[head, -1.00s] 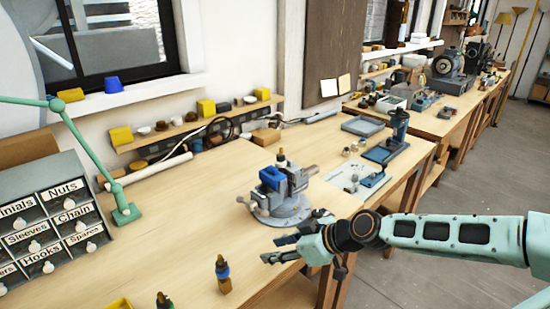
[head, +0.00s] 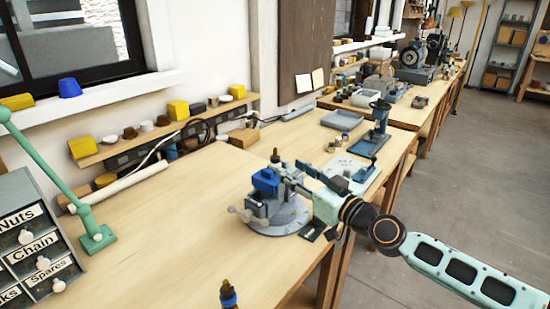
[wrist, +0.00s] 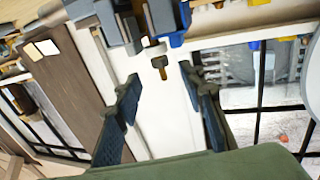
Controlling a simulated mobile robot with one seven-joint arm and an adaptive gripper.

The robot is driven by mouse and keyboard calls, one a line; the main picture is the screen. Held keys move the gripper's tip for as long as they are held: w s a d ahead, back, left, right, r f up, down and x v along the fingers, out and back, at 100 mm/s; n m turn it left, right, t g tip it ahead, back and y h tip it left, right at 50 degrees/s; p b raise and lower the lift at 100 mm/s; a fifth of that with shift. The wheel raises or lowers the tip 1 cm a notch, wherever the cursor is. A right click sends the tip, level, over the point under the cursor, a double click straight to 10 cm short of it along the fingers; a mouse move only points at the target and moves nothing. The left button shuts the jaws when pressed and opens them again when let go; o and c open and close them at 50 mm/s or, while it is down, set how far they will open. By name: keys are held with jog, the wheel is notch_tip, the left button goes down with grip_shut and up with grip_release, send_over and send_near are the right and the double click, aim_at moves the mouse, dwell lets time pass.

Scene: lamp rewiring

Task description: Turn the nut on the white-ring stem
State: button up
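The vise (head: 262,205), grey with blue jaws, stands on the round base on the workbench. A short stem (head: 275,156) with a dark tip sticks up from the vise; its ring colour is too small to tell. In the wrist view a small brass and dark piece (wrist: 158,66), probably the stem's top, shows between my fingertips, below the jaws in the picture. My gripper (head: 292,176) is at the right side of the vise, partly overlapping it in the head view. In the wrist view my gripper (wrist: 160,78) is open, with no visible contact with the piece.
A stem with a blue ring (head: 228,297) stands at the bench front. The drawer cabinet (head: 38,240) and green lamp arm (head: 60,170) are at left. A blue-based press (head: 372,140) stands behind right. The bench left of the vise is clear.

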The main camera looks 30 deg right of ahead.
aim_at(278, 161)
jog(key=shift+w+a+p, duration=0.15)
jog(key=shift+w+p, duration=0.1)
jog(key=shift+w, duration=1.75)
jog(key=shift+w+a+p, duration=0.1)
jog(key=shift+w+p, duration=0.1)
jog(key=shift+w, duration=1.75)
grip_shut()
